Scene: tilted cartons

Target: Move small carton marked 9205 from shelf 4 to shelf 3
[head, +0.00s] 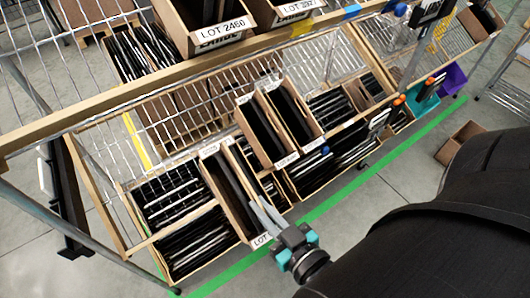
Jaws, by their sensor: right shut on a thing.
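A narrow brown carton (226,190) with dark contents lies tilted on the lower wire shelf, in the head view's middle. The front label of this carton begins with LOT; the rest is hidden by my gripper, so I cannot read 9205 on it. My right gripper (266,215) comes in from the lower right and is shut on this carton's front end. The upper shelf (90,115) has a wooden front rail and runs across above the lower one. No shelf numbers are readable. My left gripper is not in view.
Divided boxes of dark items (170,195) stand left of the held carton. Two narrow cartons (275,125) stand close on its right. Cartons marked LOT 2460 (205,25) and LOT 3927 (285,12) sit on the upper shelf. Bare wire mesh (325,50) shows to the right.

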